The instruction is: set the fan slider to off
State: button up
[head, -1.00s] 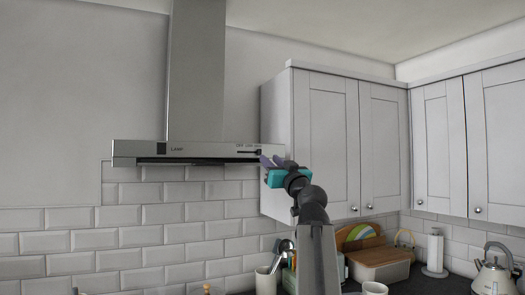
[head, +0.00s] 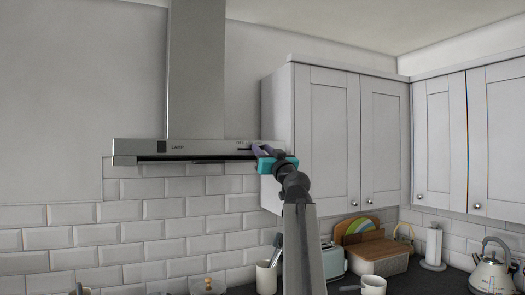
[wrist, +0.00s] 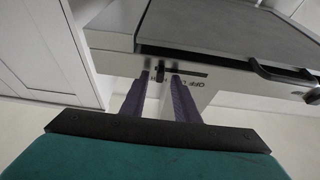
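The range hood's front strip (head: 215,149) carries the fan slider at its right part, where my gripper (head: 257,150) partly hides it in the head view. In the wrist view the slider's dark knob (wrist: 161,73) sits at the left end of its slot (wrist: 190,73), away from the end marked OFF (wrist: 196,84). The hood appears upside down there. My gripper (wrist: 162,85) is open, its two purple fingers apart with the tips on either side of the knob. I cannot tell whether either finger touches it.
White wall cupboards (head: 325,135) stand close to the right of the hood and my arm. A dark bar or handle (wrist: 280,72) shows on the hood in the wrist view. Below are mugs, a kettle (head: 493,272) and a bread box (head: 380,258) on the worktop.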

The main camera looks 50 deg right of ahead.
grip_shut()
dwell(1.3)
